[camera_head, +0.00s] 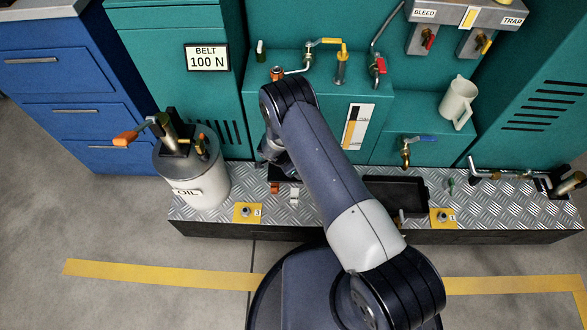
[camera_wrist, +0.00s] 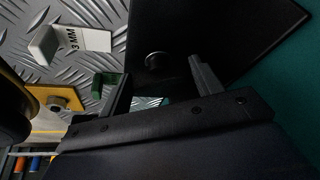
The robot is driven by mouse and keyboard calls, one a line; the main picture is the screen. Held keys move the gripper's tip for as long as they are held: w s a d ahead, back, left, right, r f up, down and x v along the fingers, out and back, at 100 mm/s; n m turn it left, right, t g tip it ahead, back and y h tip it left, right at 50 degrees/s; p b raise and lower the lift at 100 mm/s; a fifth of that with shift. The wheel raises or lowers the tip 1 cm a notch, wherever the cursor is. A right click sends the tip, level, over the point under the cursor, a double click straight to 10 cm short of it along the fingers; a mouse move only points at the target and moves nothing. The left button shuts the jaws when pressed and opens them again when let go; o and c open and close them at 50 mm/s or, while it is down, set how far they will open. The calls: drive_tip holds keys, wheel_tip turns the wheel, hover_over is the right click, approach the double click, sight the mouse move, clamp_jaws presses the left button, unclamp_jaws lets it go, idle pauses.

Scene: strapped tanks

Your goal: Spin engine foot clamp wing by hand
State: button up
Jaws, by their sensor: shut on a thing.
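My gripper shows in the wrist view (camera_wrist: 160,72) with its two grey fingers on either side of a dark part (camera_wrist: 158,80), whose edges are lost in shadow. It is shut on that part. I cannot make out a clamp wing for certain. In the head view the gripper is mostly hidden behind my arm, low over the diamond-plate ledge (camera_head: 330,215). Two yellow plates with bolts, marked 3 (camera_head: 247,212) and 1 (camera_head: 444,217), lie on the ledge.
A white block marked 3 MM (camera_wrist: 76,40) and a green block (camera_wrist: 107,86) lie beside the left finger. A black tray (camera_head: 412,190) lies right of my arm. The OIL tank (camera_head: 190,182) stands at the left. A teal cabinet (camera_head: 440,110) rises behind the ledge.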

idle(0.4)
drive_tip(key=o, duration=1)
